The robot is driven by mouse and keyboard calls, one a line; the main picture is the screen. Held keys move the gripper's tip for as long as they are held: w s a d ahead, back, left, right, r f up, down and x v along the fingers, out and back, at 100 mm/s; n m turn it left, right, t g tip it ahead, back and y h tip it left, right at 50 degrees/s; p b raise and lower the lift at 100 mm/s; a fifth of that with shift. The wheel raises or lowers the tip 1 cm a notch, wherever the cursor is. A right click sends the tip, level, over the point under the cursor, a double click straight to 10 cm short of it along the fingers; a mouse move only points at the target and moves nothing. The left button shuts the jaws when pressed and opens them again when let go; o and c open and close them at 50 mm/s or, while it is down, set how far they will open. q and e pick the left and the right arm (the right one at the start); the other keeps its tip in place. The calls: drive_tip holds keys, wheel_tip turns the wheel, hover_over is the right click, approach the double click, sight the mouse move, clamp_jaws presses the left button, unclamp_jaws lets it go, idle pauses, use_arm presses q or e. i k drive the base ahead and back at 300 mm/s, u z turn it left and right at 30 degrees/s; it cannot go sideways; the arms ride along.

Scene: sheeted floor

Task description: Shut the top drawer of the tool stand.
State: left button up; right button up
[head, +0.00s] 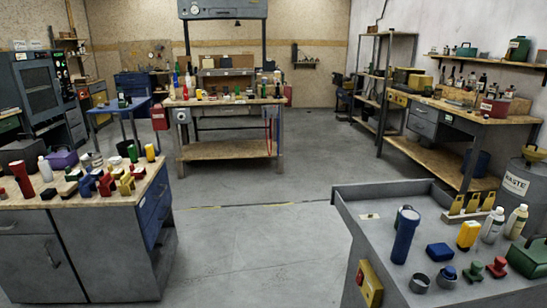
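I cannot tell for sure which piece is the tool stand. The near left bench (60,220) has a wooden top, a grey front and blue drawers (155,204) on its right side. I see these drawers at a steep angle, and cannot tell whether the top one is open. The right-hand desk (470,118) has grey drawers (423,120) that look closed. A blue cabinet (132,86) stands at the back left, too small to judge. Neither of my grippers is in view.
A grey tray-topped cart (375,195) at the near right carries a blue flashlight (405,235), bottles and small parts. The left bench top is crowded with coloured tools. A wooden workbench (228,150) stands at the back middle. The floor (255,235) between is clear.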

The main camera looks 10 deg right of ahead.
sight(385, 198)
drive_tip(key=i, duration=4.7)
drive_tip(key=z, duration=3.6)
drive_tip(key=i, duration=0.5)
drive_tip(key=z, duration=2.3)
drive_tip(key=k, duration=0.45)
